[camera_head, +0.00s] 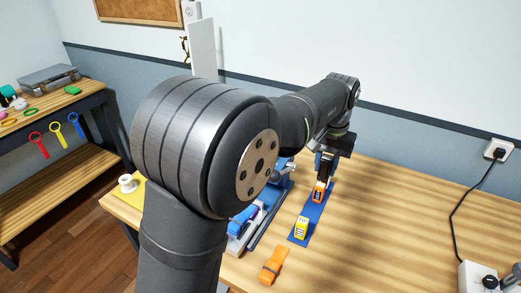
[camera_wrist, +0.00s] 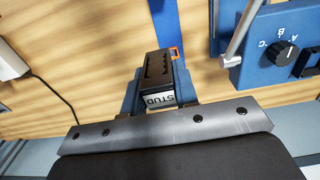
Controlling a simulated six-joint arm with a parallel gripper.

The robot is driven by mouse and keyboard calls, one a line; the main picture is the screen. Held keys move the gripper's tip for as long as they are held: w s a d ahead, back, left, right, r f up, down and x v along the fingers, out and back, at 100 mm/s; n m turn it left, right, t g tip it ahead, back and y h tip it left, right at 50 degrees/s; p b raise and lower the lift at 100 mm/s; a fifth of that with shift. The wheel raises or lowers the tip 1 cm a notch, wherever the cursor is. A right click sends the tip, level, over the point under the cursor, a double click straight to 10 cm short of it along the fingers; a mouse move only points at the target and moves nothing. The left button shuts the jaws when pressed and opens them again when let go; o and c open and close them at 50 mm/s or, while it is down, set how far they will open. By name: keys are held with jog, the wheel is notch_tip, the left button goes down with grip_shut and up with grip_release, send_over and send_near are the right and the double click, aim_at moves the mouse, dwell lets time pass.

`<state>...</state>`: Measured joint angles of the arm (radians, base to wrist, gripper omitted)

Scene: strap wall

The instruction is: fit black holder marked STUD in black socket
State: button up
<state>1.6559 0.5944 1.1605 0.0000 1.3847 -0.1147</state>
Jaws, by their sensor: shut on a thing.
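The black holder marked STUD (camera_wrist: 158,68) is between the fingers of my gripper (camera_wrist: 159,88) in the wrist view. It has a long slot in its top and a white label reading STUD on the side towards the camera. The gripper is shut on it. In the head view my gripper (camera_head: 326,163) points down over the far end of a blue strip, just above an orange block (camera_head: 319,192); the holder is hard to make out there.
A yellow block (camera_head: 301,228) sits on the blue strip (camera_head: 311,213). An orange strap piece (camera_head: 273,265) lies nearer. A blue device with a black knob (camera_wrist: 285,53) and metal lever stands beside the strip. The wooden table right of the strip is clear.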

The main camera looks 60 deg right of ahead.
jog(key=w+d+r, duration=0.4)
jog(key=w+r, duration=0.4)
jog(key=w, duration=0.6)
jog(key=w+f, duration=0.2)
jog(key=w, duration=0.1)
jog(key=w+d+f, duration=0.1)
jog(key=w+f, duration=0.1)
jog(key=w, duration=0.1)
jog(key=w+d+f, duration=0.1)
jog(key=w+f, duration=0.1)
jog(key=w, duration=0.2)
jog(key=shift+d, duration=0.25)
jog(key=shift+w+f, duration=0.3)
jog(key=shift+f, duration=1.9)
jog(key=shift+f, duration=0.1)
jog(key=o, duration=0.6)
jog(key=shift+f, duration=0.1)
jog(key=o, duration=0.4)
jog(key=shift+o, duration=0.2)
